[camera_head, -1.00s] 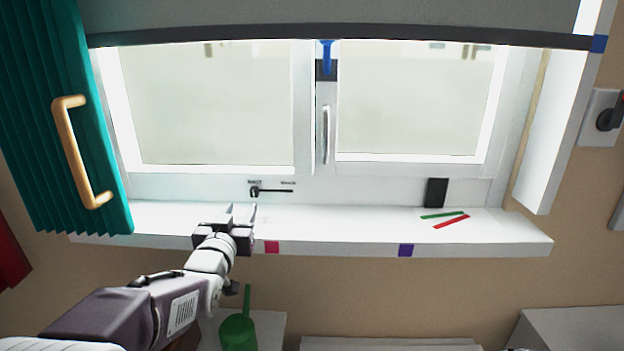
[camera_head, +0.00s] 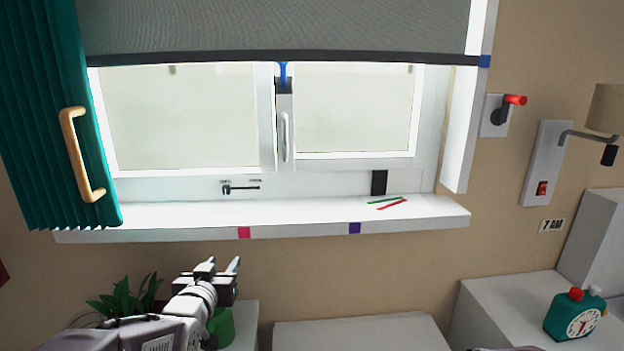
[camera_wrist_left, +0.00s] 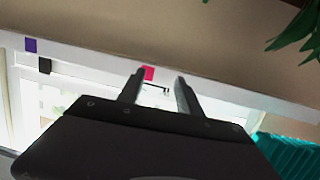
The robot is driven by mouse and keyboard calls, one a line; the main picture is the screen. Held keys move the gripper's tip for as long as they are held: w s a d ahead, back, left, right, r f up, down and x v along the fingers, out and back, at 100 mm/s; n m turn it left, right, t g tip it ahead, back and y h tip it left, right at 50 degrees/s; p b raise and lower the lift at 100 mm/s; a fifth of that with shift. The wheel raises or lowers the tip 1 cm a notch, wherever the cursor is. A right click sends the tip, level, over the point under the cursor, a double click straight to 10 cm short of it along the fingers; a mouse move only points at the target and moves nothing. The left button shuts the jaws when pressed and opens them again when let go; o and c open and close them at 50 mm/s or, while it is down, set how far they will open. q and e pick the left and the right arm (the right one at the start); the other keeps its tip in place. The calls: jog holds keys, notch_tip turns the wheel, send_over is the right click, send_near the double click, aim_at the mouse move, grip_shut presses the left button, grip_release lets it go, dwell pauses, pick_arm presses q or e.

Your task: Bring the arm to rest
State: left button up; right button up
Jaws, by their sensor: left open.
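My left gripper (camera_head: 222,268) is in the lower left of the head view, its two fingers apart with nothing between them. It is below the front edge of the white window sill (camera_head: 300,215) and apart from it. The left wrist view shows the same two open fingers (camera_wrist_left: 160,92), with the sill's red mark behind them. My right gripper does not show in either view.
A teal curtain (camera_head: 45,130) with a wooden handle hangs left of the window. A green plant (camera_head: 125,300) and a green can (camera_head: 222,328) are close to my left arm. A teal clock (camera_head: 575,315) stands at lower right on a grey unit.

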pick_arm(q)
jog(key=s+d+f+g, duration=0.2)
jog(key=s+f+g, duration=0.5)
jog(key=f, duration=0.7)
jog(key=s+f+g, duration=0.3)
jog(key=s+f, duration=0.2)
jog(key=s, duration=0.3)
jog(key=s+f+g, duration=0.3)
jog(key=s+f, duration=0.1)
jog(key=s, duration=0.4)
notch_tip(320, 180, up, 24)
jog(key=s+g+p, duration=0.1)
jog(key=s+p, duration=0.1)
jog(key=p, duration=2.2)
jog(key=shift+d+f, duration=0.25)
jog(key=shift+s+a, duration=0.1)
